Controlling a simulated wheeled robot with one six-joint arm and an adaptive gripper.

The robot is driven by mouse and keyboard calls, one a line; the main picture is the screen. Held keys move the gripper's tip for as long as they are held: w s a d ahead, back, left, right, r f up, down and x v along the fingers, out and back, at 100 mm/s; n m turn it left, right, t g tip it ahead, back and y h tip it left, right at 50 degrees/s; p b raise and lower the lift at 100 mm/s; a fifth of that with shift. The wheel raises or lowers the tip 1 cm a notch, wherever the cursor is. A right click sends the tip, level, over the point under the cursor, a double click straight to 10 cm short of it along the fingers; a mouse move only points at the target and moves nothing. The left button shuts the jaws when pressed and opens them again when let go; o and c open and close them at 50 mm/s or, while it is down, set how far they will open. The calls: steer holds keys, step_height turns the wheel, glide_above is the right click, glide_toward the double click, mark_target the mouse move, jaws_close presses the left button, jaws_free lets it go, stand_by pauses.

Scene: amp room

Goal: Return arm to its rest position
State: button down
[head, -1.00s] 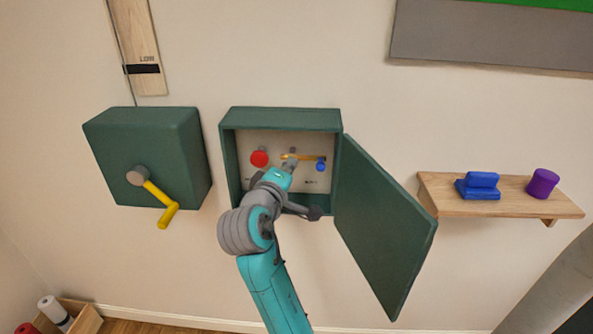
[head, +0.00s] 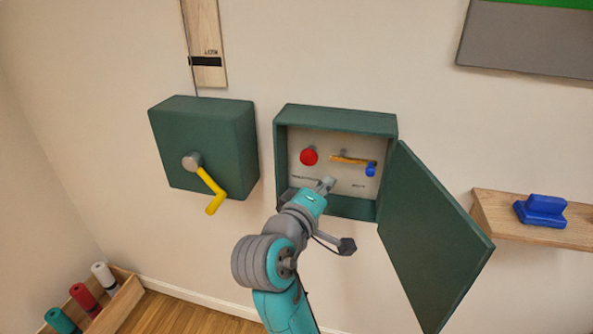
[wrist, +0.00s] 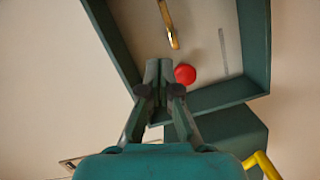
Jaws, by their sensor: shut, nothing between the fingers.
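My teal arm reaches up in the head view, with my gripper (head: 327,185) in front of the lower opening of the open green wall box (head: 335,117). The fingers are shut and empty, and in the wrist view my gripper (wrist: 160,68) shows them pressed together. The lever lies nearly level. The fingertips are below the lever and appear apart from it. The red knob (wrist: 185,74) shows beside the fingers in the wrist view.
The box's door (head: 436,240) hangs open to the right of my arm. A closed green box (head: 205,145) with a yellow crank (head: 212,190) is on the left. A wooden shelf (head: 490,220) holds a blue object (head: 541,210). A crate (head: 125,300) with rolls stands at lower left.

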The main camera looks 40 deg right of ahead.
steer(key=shift+f, duration=0.1)
steer(key=s+a+f+n+t+y, duration=0.2)
steer(key=s+a+f+y, duration=0.15)
steer(key=f, duration=0.45)
steer(key=s+a+f+n+t+y, duration=0.2)
steer(key=a+f+t+y, duration=0.15)
steer(key=f, duration=0.45)
steer(key=s+a+f+n+t+y, duration=0.2)
steer(key=s+a+f+y, duration=0.15)
steer(key=f, duration=0.55)
steer(key=s+a+f+m+y, duration=0.1)
steer(key=s+a+f+y, duration=0.15)
steer(key=s, duration=0.45)
steer(key=s+a+f+m+y, duration=0.1)
steer(key=s+a+f+y, duration=0.1)
steer(key=s+a, duration=0.35)
steer(key=s+r+m, duration=0.3)
steer(key=s+m, duration=0.2)
steer(key=s, duration=0.8)
steer(key=shift+d+r+y, duration=0.2)
steer(key=shift+r+y, duration=0.05)
steer(key=shift+y, duration=0.05)
